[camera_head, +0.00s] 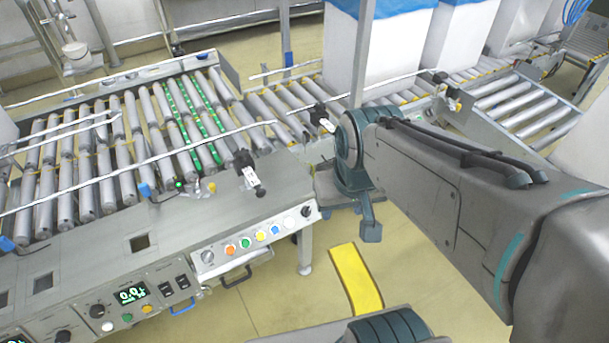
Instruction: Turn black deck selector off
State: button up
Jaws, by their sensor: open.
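Several black knobs show in the head view, and I cannot tell for sure which one is the black deck selector. One black knob (307,211) is at the right end of the sloped button panel (255,238). Another black knob (97,311) is left of the green digital display on the lower-left panel. The pointer angles are too small to read. My arm comes in from the right. My gripper (370,228) shows partly at its end, pointing down over the floor right of the panel, apart from the knobs. Its jaws are open and empty, seen nearly edge-on.
Orange, green, yellow, blue and white buttons (260,235) sit close beside the panel knob. A metal handle (236,277) projects below. Roller conveyors (100,160) fill the left and back. White lined boxes (390,45) stand behind. Floor with a yellow strip (355,280) is open right of the panel.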

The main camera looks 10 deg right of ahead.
aim_at(306, 211)
jog(key=k, duration=1.3)
jog(key=z, duration=0.6)
jog(key=i, duration=1.7)
jog(key=u, duration=0.6)
